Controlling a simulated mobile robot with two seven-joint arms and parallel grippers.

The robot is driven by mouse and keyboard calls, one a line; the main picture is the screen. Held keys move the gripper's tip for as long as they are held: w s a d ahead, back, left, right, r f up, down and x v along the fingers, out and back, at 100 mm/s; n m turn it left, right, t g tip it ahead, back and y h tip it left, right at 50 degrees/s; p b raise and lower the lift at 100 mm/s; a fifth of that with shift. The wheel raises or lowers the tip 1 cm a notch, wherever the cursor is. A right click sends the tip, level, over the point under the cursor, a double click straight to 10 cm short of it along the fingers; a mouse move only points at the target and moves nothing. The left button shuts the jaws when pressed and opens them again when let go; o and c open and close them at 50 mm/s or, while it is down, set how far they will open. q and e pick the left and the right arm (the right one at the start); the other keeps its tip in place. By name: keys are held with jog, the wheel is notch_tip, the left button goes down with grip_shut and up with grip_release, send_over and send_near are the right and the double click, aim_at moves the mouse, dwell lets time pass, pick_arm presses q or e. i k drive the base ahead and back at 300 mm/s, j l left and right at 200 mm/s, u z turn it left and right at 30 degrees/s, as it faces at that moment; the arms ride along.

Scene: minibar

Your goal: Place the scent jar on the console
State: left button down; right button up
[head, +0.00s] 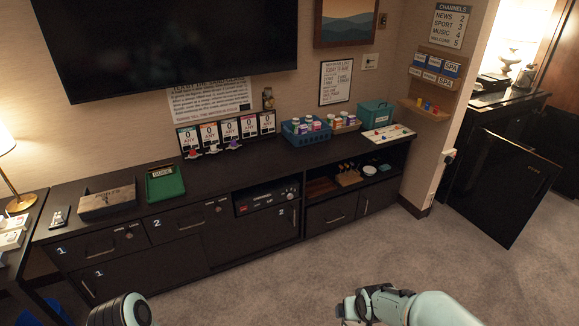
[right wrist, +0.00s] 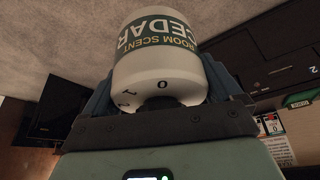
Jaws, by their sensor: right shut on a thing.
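The scent jar (right wrist: 158,72) is white with a dark label reading "ROOM SCENT CEDAR", upside down in the right wrist view. Numbers show on its end nearest the camera. My right gripper (head: 350,306) is shut on the jar, with a finger on each side of it. In the head view this gripper is above the carpet in front of the console, and the jar cannot be made out there. The console (head: 240,246) is the long black cabinet along the wall under the TV. My left gripper is not in view; only part of my left arm shows at the bottom.
On the console stand a wooden box (head: 108,202), a green tray (head: 165,184), several number cards (head: 230,131), a blue basket (head: 306,131), a teal box (head: 376,115) and a white board (head: 389,134). Bare top shows along the front. The carpet (head: 250,295) before it is clear.

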aim_at(273, 151)
jog(key=i+u, duration=0.1)
jog(key=i, duration=0.35)
jog(key=i+l+u, duration=0.15)
jog(key=i, duration=0.25)
jog(key=i+l+u, duration=0.1)
jog(key=i, duration=0.35)
jog(key=i+l+u, duration=0.2)
jog(key=i+u, duration=0.2)
jog(key=i+l+u, duration=0.25)
jog(key=u, duration=0.15)
jog(key=i+l+u, duration=0.5)
jog(key=l+u, duration=0.3)
jog(key=i+l+u, duration=0.15)
jog(key=l, duration=0.2)
jog(key=l+u, duration=0.1)
jog(key=l, duration=0.2)
